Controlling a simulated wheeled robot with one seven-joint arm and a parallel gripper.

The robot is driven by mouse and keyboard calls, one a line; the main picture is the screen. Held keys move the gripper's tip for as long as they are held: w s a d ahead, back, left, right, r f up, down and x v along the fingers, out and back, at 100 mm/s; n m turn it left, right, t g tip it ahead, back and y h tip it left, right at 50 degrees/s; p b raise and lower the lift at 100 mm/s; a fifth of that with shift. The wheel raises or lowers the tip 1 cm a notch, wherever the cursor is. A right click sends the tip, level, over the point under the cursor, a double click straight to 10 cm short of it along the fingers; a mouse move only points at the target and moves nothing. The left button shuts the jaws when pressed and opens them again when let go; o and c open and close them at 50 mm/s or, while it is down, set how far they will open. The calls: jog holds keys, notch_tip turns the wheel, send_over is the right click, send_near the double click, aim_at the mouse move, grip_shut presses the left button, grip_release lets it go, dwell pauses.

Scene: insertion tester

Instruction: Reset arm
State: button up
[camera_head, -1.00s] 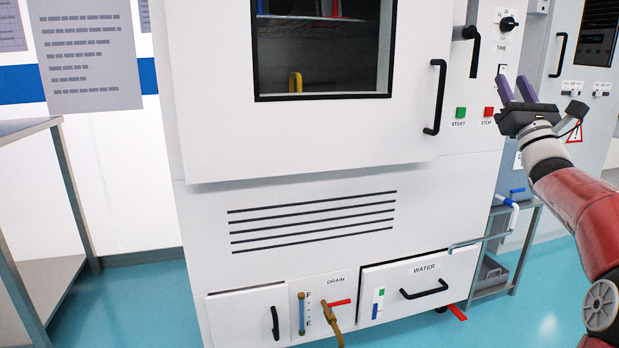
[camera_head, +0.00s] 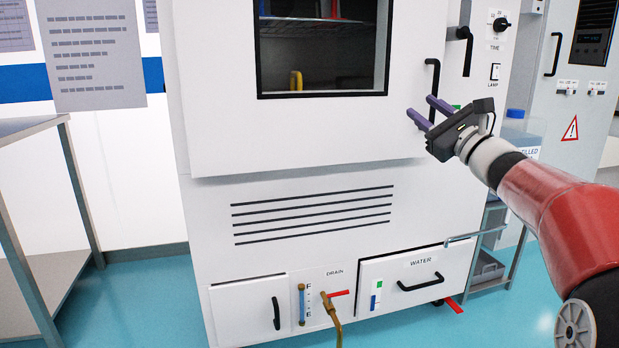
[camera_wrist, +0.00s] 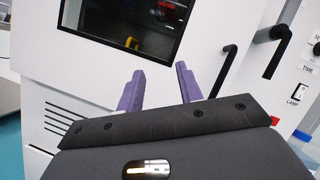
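My gripper (camera_head: 426,111) has two purple fingers and is in front of the right side of the white insertion tester's door, near its black handle (camera_head: 433,88). The fingers stand apart with nothing between them. In the wrist view, my gripper (camera_wrist: 161,88) also shows the open gap, with the door and its dark window (camera_wrist: 125,20) beyond. My red arm reaches in from the right edge of the head view. The fingers hide part of the start and stop button area.
The tester's door (camera_head: 300,135) looks closed. Below are a vent panel, a drain valve (camera_head: 338,293) and a water drawer (camera_head: 415,275). A metal table (camera_head: 30,130) stands at left. A small cart with a blue-capped container (camera_head: 515,135) stands at right. Blue floor (camera_head: 130,300) is open in front.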

jog(key=s+a+f+n+g+h, duration=0.2)
jog(key=s+a+f+n+g, duration=1)
jog(key=s+a+f, duration=0.5)
jog(key=s+d+f+n+g+h, duration=0.1)
jog(key=s+d+f+n+h, duration=0.3)
jog(key=s+f+n, duration=0.35)
jog(key=s+d+f+n+g+h, duration=0.1)
jog(key=s+d+f+n+h, duration=0.35)
jog(key=s+f, duration=0.55)
notch_tip(320, 180, up, 13)
jog(key=s+p, duration=0.1)
jog(key=p, duration=1.1)
jog(key=shift+d+r, duration=0.15)
jog(key=shift+d, duration=0.1)
jog(key=shift+c, duration=0.5)
